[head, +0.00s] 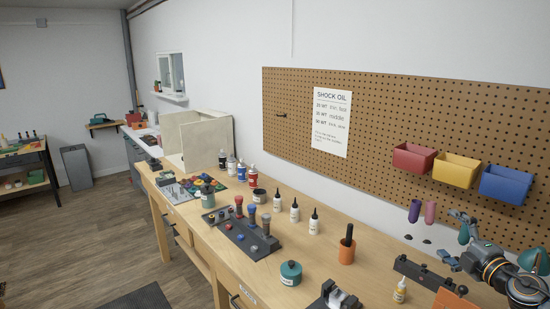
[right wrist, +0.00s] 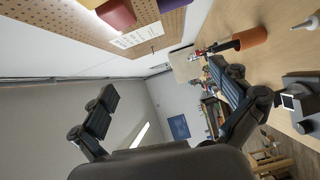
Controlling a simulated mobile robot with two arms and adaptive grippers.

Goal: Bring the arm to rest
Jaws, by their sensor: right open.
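My right arm (head: 497,271) comes in at the lower right of the head view, over the right end of the wooden workbench (head: 195,222). Its right gripper (head: 452,238) points left, with its two fingers spread apart and nothing between them. In the right wrist view the same gripper (right wrist: 166,84) shows both finger pads wide apart and empty. The picture there is turned on its side. My left gripper is not in view.
Red (head: 414,158), yellow (head: 456,170) and blue (head: 505,184) bins hang on the pegboard (head: 390,110). A tool stand (head: 240,238) is further left.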

